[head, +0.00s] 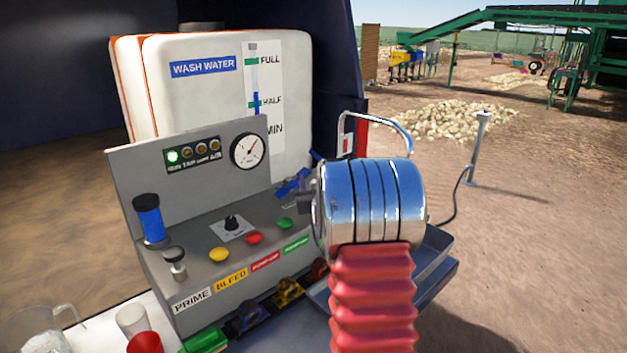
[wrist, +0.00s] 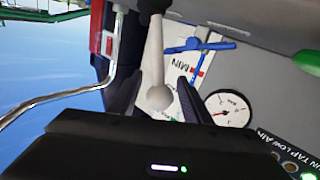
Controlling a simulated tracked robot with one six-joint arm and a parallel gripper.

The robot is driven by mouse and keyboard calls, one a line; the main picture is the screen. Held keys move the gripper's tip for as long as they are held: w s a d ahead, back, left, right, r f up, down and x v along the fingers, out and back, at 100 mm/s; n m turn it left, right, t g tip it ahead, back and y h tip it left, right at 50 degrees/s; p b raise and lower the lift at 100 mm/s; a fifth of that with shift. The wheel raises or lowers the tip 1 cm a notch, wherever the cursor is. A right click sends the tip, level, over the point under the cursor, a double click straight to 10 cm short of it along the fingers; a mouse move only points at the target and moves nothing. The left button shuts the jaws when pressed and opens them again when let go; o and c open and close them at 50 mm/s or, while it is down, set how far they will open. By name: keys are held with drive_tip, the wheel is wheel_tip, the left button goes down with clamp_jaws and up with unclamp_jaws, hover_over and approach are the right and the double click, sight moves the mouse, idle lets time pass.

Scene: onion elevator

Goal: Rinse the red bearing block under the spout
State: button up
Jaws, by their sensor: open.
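The red bearing block (head: 319,268) sits at the right end of a row of coloured blocks along the console's front, partly hidden by my wrist. The chrome spout (head: 383,117) arches up behind my wrist; its pipe also crosses the left of the wrist view (wrist: 70,97). My gripper (wrist: 156,78) is open, with a dark finger on each side of a pale lever with a round knob (wrist: 158,97). I cannot tell whether they touch. A blue tap handle (wrist: 205,46) is just right of the fingers; it also shows in the head view (head: 292,184).
A blue-grey basin (head: 437,258) lies below the spout. The grey console (head: 190,178) carries buttons, a knob and a gauge (head: 249,151). The white wash water tank (head: 195,100) stands behind it. A jug (head: 38,330) and cups (head: 132,320) are at lower left.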

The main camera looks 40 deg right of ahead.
drive_tip(key=shift+w+d, duration=0.25)
drive_tip(key=shift+w, duration=0.15)
drive_tip(key=shift+c, duration=0.6)
clamp_jaws()
